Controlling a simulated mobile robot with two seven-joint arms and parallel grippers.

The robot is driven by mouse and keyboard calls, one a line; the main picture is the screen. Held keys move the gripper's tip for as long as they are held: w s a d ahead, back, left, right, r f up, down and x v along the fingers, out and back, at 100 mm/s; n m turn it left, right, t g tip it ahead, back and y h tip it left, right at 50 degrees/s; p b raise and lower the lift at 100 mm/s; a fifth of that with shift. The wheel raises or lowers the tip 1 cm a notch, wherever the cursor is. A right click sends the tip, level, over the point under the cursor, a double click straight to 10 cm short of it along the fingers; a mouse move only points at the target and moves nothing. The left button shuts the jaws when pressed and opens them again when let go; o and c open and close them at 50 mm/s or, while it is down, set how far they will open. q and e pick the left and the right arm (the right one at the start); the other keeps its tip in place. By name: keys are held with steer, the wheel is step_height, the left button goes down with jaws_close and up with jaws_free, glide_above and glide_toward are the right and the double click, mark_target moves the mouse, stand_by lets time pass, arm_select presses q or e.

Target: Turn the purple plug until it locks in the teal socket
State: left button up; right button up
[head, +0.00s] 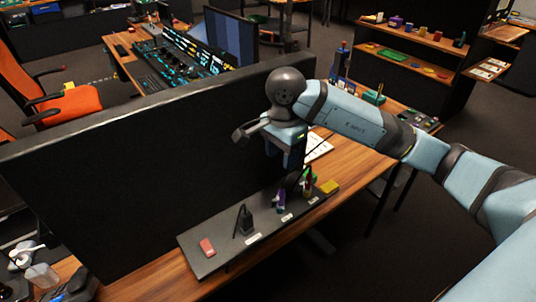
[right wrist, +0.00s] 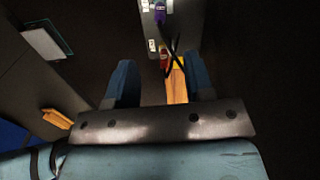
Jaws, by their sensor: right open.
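The purple plug (head: 280,199) stands on the dark grey panel (head: 225,257), towards its far right part. It also shows small in the right wrist view (right wrist: 152,45), ahead of the fingers. I cannot make out the teal socket or whether the plug sits in it. My right gripper (head: 287,160) is open and points down above the far right end of the panel. In the right wrist view its two blue fingers (right wrist: 160,72) are spread with nothing held between them. The gripper is apart from the purple plug. My left gripper is not in view.
A black plug with a cable (head: 246,222) and a pink block (head: 207,247) are on the panel's left part. A red and green piece (head: 307,180) and a yellow block (head: 329,187) are near its right end. A tall black divider (head: 130,180) stands behind the panel.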

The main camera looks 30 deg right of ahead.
mark_target(282, 189)
steer(key=f, duration=0.4)
steer(key=f+p, duration=0.1)
steer(key=f, duration=0.8)
steer(key=shift+d+f, duration=0.25)
steer(key=shift+f, duration=0.05)
